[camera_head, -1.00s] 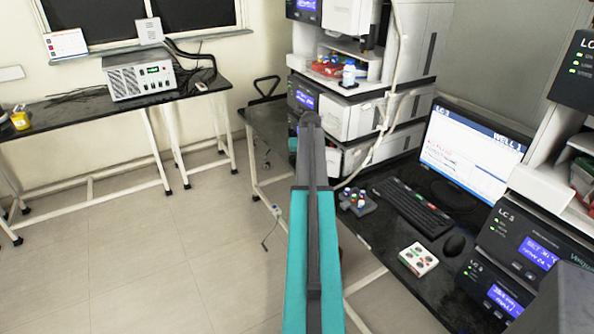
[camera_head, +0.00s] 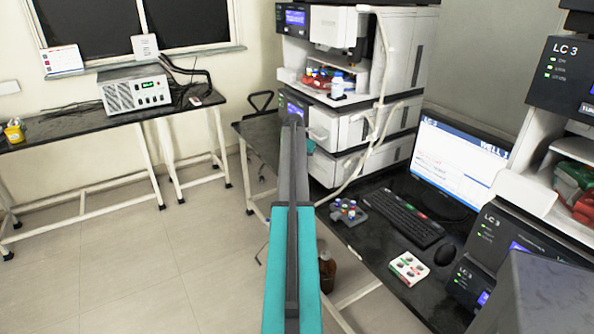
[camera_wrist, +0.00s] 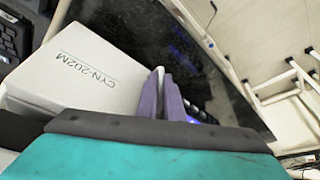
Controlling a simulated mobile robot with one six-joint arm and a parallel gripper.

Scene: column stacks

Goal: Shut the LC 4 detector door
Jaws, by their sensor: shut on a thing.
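The far instrument stack shows in the head view, and its label is too small to read. Its middle module has a blue display (camera_head: 296,107) and a white front door (camera_head: 330,127) with a small handle. I cannot tell how far the door stands open. My gripper, a teal part (camera_head: 309,147) showing past my arm, is at this door. In the wrist view, my gripper's grey-purple fingers (camera_wrist: 163,96) are close together at the edge of a white panel marked CYN-202M (camera_wrist: 85,75). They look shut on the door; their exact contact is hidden.
A white lower module (camera_head: 350,165) sits under the door. Red and blue items and a bottle (camera_head: 337,84) stand on the shelf above. A vial rack (camera_head: 348,212), keyboard (camera_head: 405,214) and monitor (camera_head: 455,165) are on the right bench. A brown bottle (camera_head: 327,270) stands below.

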